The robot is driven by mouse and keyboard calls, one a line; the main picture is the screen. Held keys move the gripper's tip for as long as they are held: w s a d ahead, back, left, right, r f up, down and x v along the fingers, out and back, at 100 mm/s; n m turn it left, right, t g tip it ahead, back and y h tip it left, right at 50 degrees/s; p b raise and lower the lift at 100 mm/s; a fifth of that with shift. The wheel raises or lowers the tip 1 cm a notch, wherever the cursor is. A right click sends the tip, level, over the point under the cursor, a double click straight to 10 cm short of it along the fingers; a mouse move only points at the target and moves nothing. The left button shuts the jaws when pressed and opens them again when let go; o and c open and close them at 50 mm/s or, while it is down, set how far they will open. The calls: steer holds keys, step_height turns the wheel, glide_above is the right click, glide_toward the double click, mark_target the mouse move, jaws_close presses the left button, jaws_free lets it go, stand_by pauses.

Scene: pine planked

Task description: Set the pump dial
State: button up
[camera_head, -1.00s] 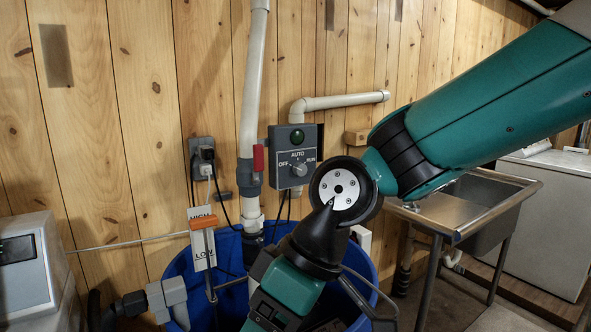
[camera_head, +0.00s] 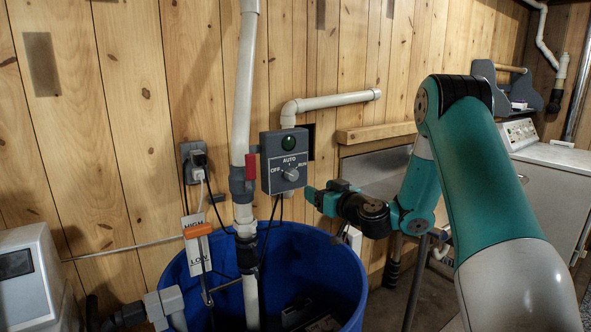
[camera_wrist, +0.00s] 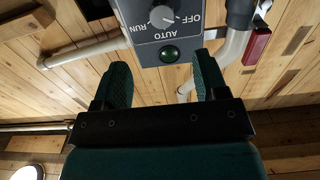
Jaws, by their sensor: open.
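The grey pump control box (camera_head: 270,184) is on the plank wall, with a green lamp (camera_head: 288,143) above a grey dial (camera_head: 291,174) marked OFF, AUTO and RUN. Which mark the dial points at is too small to tell surely. My gripper (camera_head: 313,198) is open, just right of and slightly below the box, seen from the side. In the wrist view the box appears upside down. There the dial (camera_wrist: 162,16) lies beyond my open, empty fingers (camera_wrist: 161,65), near the top edge and partly cut off. The fingers appear apart from the dial.
A white pipe (camera_head: 243,90) with a red-handled valve (camera_head: 251,165) runs left of the box into a blue tub (camera_head: 345,275). An orange float switch (camera_head: 198,230) and an outlet (camera_head: 193,160) are further left. A sink (camera_head: 375,172) stands behind my arm.

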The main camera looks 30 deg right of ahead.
mark_target(294, 177)
steer(key=w+p, duration=0.2)
steer(key=w, duration=0.1)
steer(key=w+p, duration=0.2)
steer(key=w, duration=0.2)
steer(key=w+p, duration=0.2)
steer(key=w, duration=0.1)
steer(key=shift+w+a+r, duration=0.25)
steer(key=shift+w+a, duration=0.05)
steer(key=shift+w+f+p, duration=0.25)
steer(key=shift+w+p, duration=0.1)
steer(key=shift+w, duration=0.4)
steer(key=shift+c, duration=0.3)
steer(key=c, duration=0.9)
